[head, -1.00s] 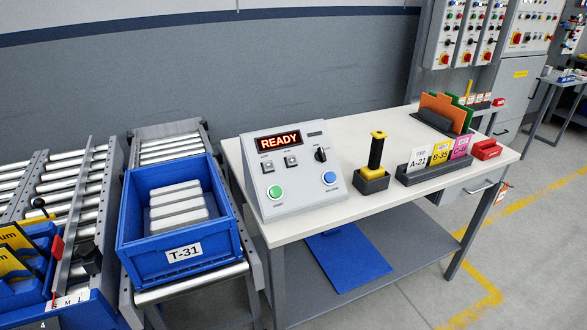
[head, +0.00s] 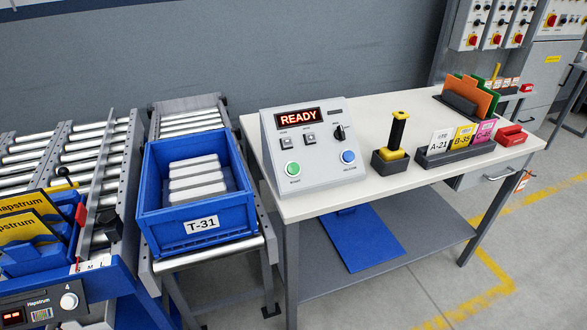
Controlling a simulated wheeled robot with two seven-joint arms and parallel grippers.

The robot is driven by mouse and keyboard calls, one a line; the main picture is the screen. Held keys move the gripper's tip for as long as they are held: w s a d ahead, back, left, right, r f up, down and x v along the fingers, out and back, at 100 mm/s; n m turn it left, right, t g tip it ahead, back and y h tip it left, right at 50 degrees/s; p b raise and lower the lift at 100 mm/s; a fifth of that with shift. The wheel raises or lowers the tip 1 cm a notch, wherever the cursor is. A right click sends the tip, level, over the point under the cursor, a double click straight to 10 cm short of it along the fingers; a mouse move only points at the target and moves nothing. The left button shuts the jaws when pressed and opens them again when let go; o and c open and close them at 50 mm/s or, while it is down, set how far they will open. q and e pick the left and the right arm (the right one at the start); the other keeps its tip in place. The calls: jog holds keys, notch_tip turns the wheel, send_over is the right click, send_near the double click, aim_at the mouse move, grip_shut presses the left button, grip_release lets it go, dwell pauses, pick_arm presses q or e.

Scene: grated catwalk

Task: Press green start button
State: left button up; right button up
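The green start button (head: 292,169) is a round button with a pale ring at the lower left of the grey control box (head: 325,184). The box stands on the left end of the white-topped table (head: 375,198). A blue button (head: 348,157) sits at the lower right of the panel, with two small square switches and a black rotary knob (head: 339,133) above. Neither of my grippers is in view, and nothing covers the green button.
A blue bin (head: 195,242) labelled T-31, holding several pale bars, stands on a roller conveyor left of the table. Right of the box are a black-and-yellow handheld tool (head: 397,133) in a holder and a card rack (head: 455,156). The table's front edge before the box is clear.

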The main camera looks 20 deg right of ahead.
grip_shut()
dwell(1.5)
